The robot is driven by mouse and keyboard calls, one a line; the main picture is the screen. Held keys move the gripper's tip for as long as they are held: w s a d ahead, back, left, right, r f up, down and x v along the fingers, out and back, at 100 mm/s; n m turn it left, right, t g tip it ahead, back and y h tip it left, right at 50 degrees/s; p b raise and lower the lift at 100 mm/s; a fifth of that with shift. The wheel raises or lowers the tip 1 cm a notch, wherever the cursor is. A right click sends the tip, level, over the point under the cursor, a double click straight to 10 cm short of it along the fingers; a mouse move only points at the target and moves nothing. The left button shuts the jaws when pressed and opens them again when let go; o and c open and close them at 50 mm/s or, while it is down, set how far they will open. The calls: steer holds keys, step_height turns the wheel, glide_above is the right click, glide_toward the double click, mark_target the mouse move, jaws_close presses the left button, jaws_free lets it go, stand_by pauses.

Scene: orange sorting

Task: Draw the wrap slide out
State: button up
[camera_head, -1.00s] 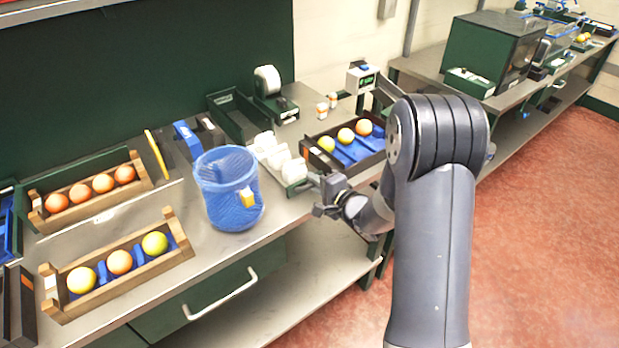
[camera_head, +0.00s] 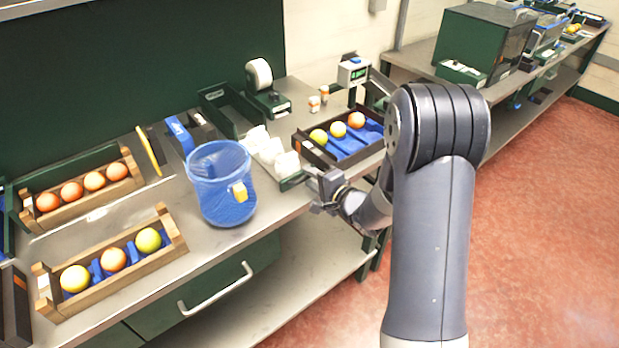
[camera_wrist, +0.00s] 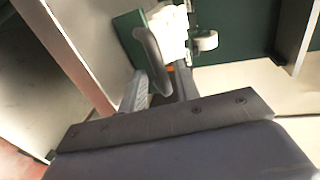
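The wrap slide (camera_head: 292,183) is a narrow green tray with several white wraps (camera_head: 266,147) on it, lying on the bench and reaching toward its front edge. My gripper (camera_head: 322,190) is at the slide's front end, by the bench edge. In the wrist view the slide's green end (camera_wrist: 128,38) and white wraps (camera_wrist: 168,30) lie just beyond a grey rounded bar (camera_wrist: 153,62), which looks like a handle. My gripper's fingertips (camera_wrist: 160,90) are close around or beside this bar. Whether they are shut on it is unclear.
A blue mesh bin (camera_head: 222,190) stands left of the slide. A dark crate (camera_head: 312,152) with fruit is close on the right. Wooden crates (camera_head: 110,268) of fruit stand at left. A drawer handle (camera_head: 215,290) juts from the bench front. The floor (camera_head: 540,220) at right is clear.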

steer(key=v, duration=0.9)
steer(key=shift+s+d+b, duration=0.2)
steer(key=shift+s+b, duration=0.1)
steer(key=shift+w, duration=0.1)
steer(key=p+x, duration=0.1)
steer(key=x, duration=1)
steer(key=shift+w+a+r, duration=0.1)
steer(key=shift+w+a, duration=0.1)
steer(key=shift+s, duration=0.1)
